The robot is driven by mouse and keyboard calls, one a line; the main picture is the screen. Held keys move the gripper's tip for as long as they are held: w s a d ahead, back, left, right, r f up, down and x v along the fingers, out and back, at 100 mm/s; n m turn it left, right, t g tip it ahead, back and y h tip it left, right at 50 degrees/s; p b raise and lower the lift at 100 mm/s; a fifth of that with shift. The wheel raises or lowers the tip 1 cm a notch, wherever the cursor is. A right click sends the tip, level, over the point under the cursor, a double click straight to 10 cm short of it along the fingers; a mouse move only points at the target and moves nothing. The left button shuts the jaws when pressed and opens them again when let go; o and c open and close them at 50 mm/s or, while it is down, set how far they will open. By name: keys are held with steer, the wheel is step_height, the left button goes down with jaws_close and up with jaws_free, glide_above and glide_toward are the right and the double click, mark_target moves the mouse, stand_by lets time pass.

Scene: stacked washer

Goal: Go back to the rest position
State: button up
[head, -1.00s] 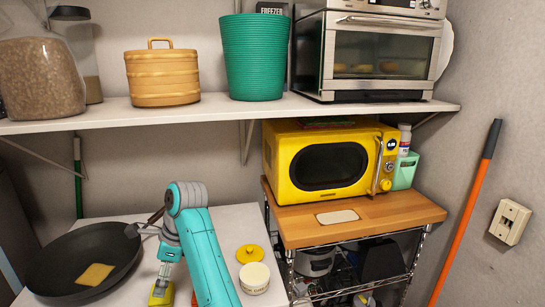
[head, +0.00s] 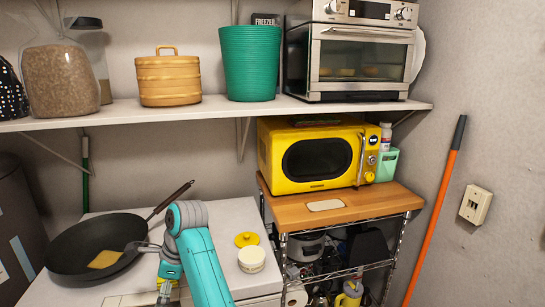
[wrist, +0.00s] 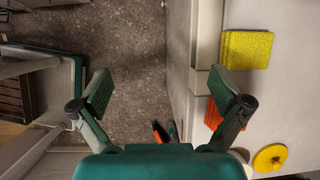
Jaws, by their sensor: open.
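My gripper (wrist: 160,90) is open in the wrist view, with nothing between its two fingers. It hangs over the gap beside the white washer top (wrist: 293,60), with dark speckled floor below. In the head view my teal arm bends down at the front edge of the washer top (head: 225,215), and the fingers are mostly cut off at the bottom. A yellow sponge (wrist: 247,50) lies on the washer top, right of the gripper in the wrist view. An orange piece (wrist: 213,113) is partly hidden behind the right finger.
A black pan (head: 75,248) with a yellow-tan square sits left on the washer top. A white jar (head: 251,258) and yellow lid (head: 246,239) stand right. A yellow microwave (head: 315,160) sits on a wooden-topped cart (head: 370,205). A shelf (head: 200,110) runs above.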

steer(key=s+d+f+n+t, duration=0.15)
steer(key=d+f, duration=0.45)
steer(key=f, duration=0.6)
steer(key=s+d+f+n+t, duration=0.1)
steer(key=d+f+t, duration=0.1)
steer(key=d+f, duration=0.7)
steer(key=s+d+f+n+t, duration=0.3)
steer(key=s+d+f+t, duration=0.2)
steer(key=s+d+f, duration=0.85)
steer(key=s+d+r+n+t+h, duration=0.1)
steer(key=s+d+r+n+t, duration=0.15)
steer(key=s+d, duration=0.5)
steer(key=s+d+r+n+t+h, duration=0.1)
steer(key=s+d+r+n, duration=0.3)
steer(key=s, duration=0.7)
steer(key=s+d+r+n+t+h, duration=0.1)
steer(key=s+d+r, duration=0.1)
steer(key=s+r, duration=0.5)
steer(key=s+d+r+n+t+h, duration=0.1)
steer(key=s+d+r+n+t, duration=0.1)
steer(key=s+r, duration=0.5)
step_height(320, 180, up, 4)
steer(key=shift+s+d+f+h, duration=0.2)
steer(key=shift+s+d+h, duration=0.1)
steer(key=shift+d, duration=0.4)
